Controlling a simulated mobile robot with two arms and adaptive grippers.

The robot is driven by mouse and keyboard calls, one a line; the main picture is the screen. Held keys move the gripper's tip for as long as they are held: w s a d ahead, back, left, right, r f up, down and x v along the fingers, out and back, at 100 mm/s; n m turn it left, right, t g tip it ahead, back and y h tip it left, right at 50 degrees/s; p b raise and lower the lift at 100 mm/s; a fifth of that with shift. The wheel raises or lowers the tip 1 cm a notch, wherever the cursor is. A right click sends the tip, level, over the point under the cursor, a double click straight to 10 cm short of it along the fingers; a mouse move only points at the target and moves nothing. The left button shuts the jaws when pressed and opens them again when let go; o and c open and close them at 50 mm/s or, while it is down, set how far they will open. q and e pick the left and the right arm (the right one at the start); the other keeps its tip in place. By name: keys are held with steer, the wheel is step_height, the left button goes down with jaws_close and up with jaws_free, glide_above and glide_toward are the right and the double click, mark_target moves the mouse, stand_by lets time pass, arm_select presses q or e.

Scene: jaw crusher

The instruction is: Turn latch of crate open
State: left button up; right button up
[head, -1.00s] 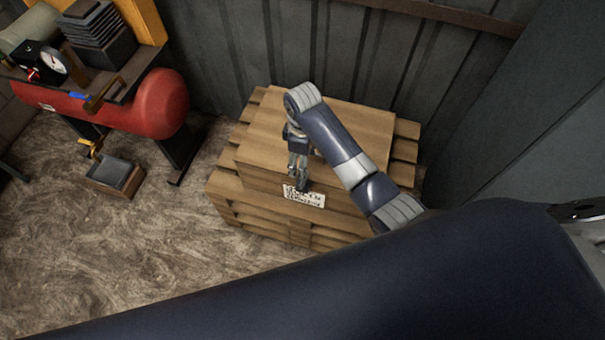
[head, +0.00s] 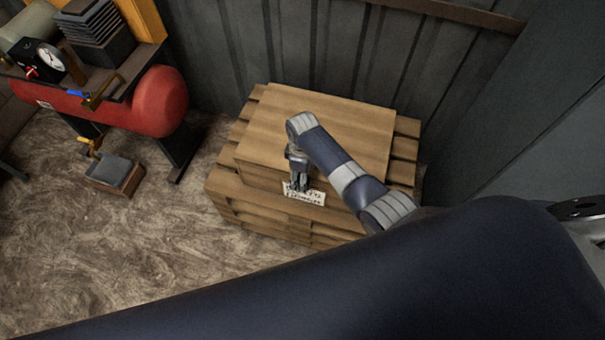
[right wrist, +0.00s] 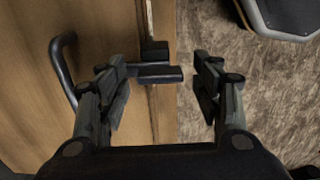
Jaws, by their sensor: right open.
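The wooden crate (head: 340,130) sits on a stack of pallets against the wall, with a white label (head: 312,198) on its front. My right gripper (head: 299,185) points down at the crate's front edge, just above the label. In the right wrist view a black latch (right wrist: 155,73) sticks out at the crate's edge, between the open fingers of my right gripper (right wrist: 158,78). The left finger is close to the latch; I cannot tell whether they touch. A dark curved handle (right wrist: 64,70) is on the crate to the left. My left gripper is not in view.
A red tank (head: 150,105) stands to the left on dark legs. A small box with a grey top (head: 115,172) lies on the floor beside it. A corrugated wall (head: 290,50) is close behind the crate. The floor (head: 130,250) in front is free.

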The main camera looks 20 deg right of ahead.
steer(key=shift+c, duration=0.2)
steer(key=c, duration=1)
steer(key=n+p, duration=0.1)
steer(key=n, duration=0.2)
steer(key=shift+r, duration=0.1)
steer(key=n+p, duration=0.1)
steer(key=n, duration=0.2)
steer(key=shift+n, duration=0.3)
steer(key=n, duration=0.5)
steer(key=n+b, duration=0.1)
steer(key=n, duration=0.5)
steer(key=shift+n, duration=0.3)
